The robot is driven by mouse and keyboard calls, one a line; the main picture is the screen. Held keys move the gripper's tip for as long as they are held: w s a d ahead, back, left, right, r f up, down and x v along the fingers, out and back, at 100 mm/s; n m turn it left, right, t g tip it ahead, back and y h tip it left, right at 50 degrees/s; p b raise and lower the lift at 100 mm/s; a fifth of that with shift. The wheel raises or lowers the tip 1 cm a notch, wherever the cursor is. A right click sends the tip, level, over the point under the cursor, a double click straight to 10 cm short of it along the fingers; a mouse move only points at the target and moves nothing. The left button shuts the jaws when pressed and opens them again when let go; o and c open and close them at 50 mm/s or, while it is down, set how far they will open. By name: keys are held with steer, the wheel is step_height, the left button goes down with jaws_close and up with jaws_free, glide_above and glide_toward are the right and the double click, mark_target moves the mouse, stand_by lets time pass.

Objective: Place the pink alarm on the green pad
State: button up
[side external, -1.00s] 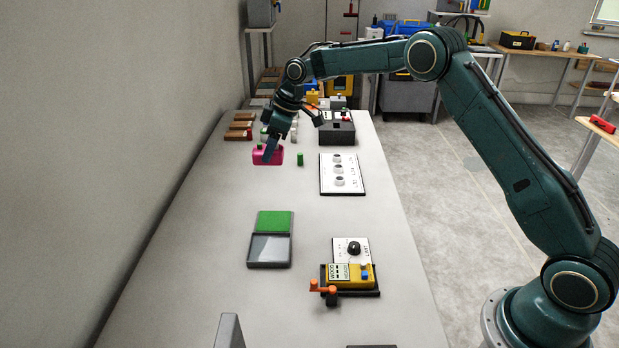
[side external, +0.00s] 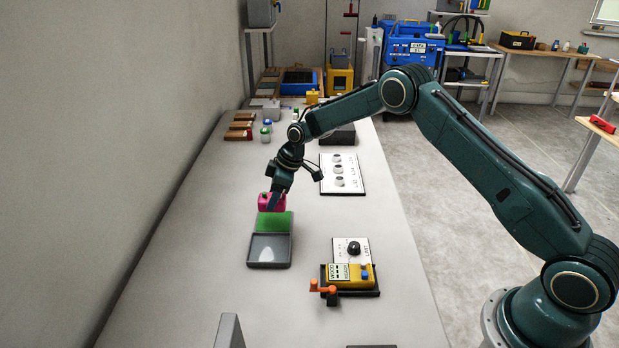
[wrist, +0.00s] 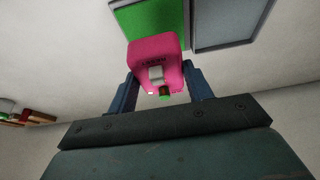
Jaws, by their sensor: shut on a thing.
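The pink alarm (side external: 266,200) is held between the fingers of my gripper (side external: 275,201), at the far edge of the green pad (side external: 275,222) in the side view. In the wrist view the pink alarm (wrist: 154,58) sits between the two blue fingers of my gripper (wrist: 158,90), with a pale part and a small green-tipped part on its near face. The green pad (wrist: 140,20) lies just beyond it there. I cannot tell the exact height of the alarm above the table. The gripper hides part of the alarm in the side view.
A grey-framed panel (side external: 269,250) adjoins the green pad on its near side. A yellow device with an orange handle (side external: 350,277) and a white dial plate (side external: 352,250) stand to the right. A white plate with several knobs (side external: 341,174) lies farther back. The table left of the pad is clear.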

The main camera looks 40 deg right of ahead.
mark_target(275, 209)
steer(key=shift+f, duration=2.3)
steer(key=shift+f, duration=0.15)
steer(key=o, duration=1.1)
steer(key=shift+o, duration=0.2)
steer(key=v, duration=1.2)
